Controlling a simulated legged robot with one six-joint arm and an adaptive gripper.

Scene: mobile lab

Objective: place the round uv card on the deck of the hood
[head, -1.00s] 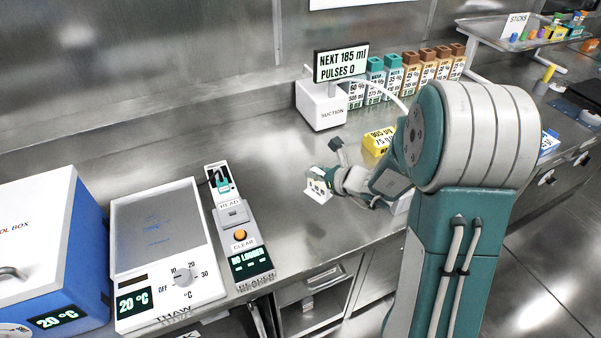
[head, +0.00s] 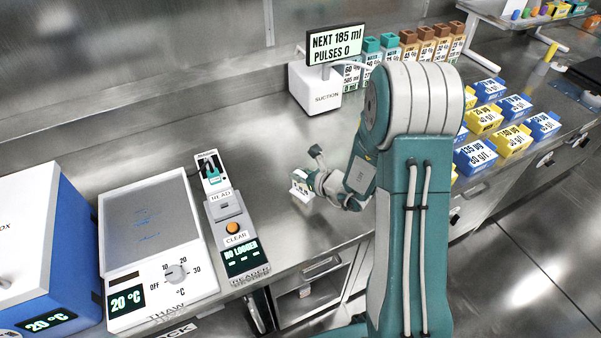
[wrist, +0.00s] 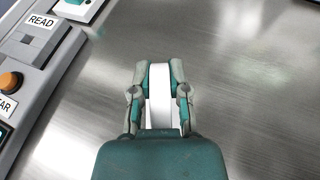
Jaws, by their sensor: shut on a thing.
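My gripper (head: 306,186) is shut on a small white card (head: 300,187) with dark print, low over the steel bench right of the reader. In the wrist view my gripper (wrist: 160,85) has its two fingers on either side of the white card (wrist: 160,92), which shows as a pale upright strip. Its round shape cannot be made out from here, and I cannot tell whether it touches the bench. No hood deck can be clearly identified in these views.
The reader (head: 233,232) and the thaw plate (head: 150,225) stand to the left, beside a blue and white box (head: 40,240). The suction unit (head: 316,88) stands behind. Several blue and yellow boxes (head: 475,155) are at right. The bench (head: 255,130) between is clear.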

